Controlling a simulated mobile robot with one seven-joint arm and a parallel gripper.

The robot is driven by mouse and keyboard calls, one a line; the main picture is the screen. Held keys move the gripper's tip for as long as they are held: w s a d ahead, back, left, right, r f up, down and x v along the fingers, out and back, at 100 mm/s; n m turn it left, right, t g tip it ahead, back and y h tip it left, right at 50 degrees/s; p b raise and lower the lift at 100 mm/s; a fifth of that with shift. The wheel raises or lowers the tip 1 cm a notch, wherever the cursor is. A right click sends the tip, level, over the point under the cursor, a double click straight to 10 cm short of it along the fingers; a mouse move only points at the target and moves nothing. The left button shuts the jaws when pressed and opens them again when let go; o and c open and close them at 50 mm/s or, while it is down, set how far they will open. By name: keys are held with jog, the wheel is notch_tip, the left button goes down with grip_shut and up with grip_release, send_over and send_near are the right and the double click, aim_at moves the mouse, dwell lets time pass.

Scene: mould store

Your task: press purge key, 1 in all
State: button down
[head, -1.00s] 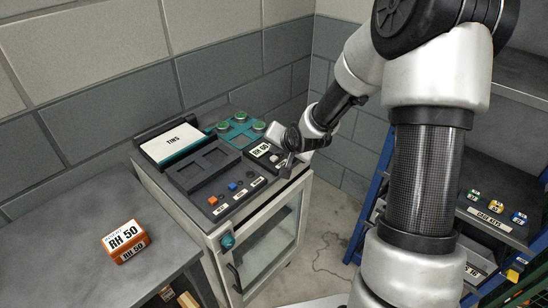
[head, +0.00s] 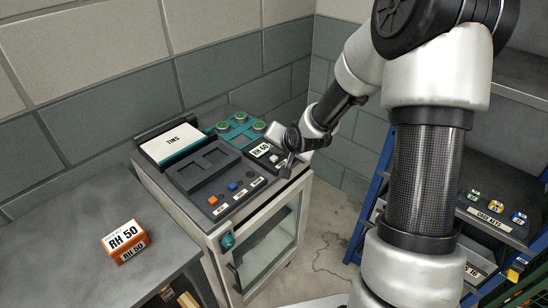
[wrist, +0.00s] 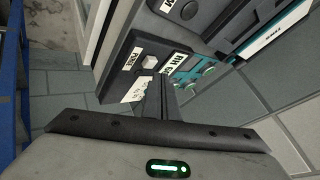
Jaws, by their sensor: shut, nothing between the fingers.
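The purge key is a small pale key that shows in the wrist view (wrist: 151,62), beside a white label (wrist: 133,57) that seems to read PURGE. It sits on the dark panel at the near right of the cabinet top, in the head view (head: 275,158). My gripper (head: 287,170) is at that right end of the panel, just beside the key. In the wrist view my gripper's fingers (wrist: 161,82) are together and empty, with their tips close to the key. I cannot tell whether they touch it.
Green round pads (head: 240,117) and a TINS board (head: 180,141) are behind. An orange RH 50 box (head: 125,243) lies on the left bench. A blue rack (head: 385,160) stands right.

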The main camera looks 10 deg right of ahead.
jog(key=shift+f, duration=0.1)
jog(key=shift+f+b, duration=0.3)
jog(key=shift+f+b, duration=0.4)
jog(key=shift+f, duration=0.1)
dwell(0.6)
jog(key=shift+r, duration=0.15)
jog(key=shift+r+p, duration=0.75)
jog(key=shift+p, duration=0.05)
notch_tip(320, 180, up, 5)
jog(key=p, duration=0.4)
dwell(0.8)
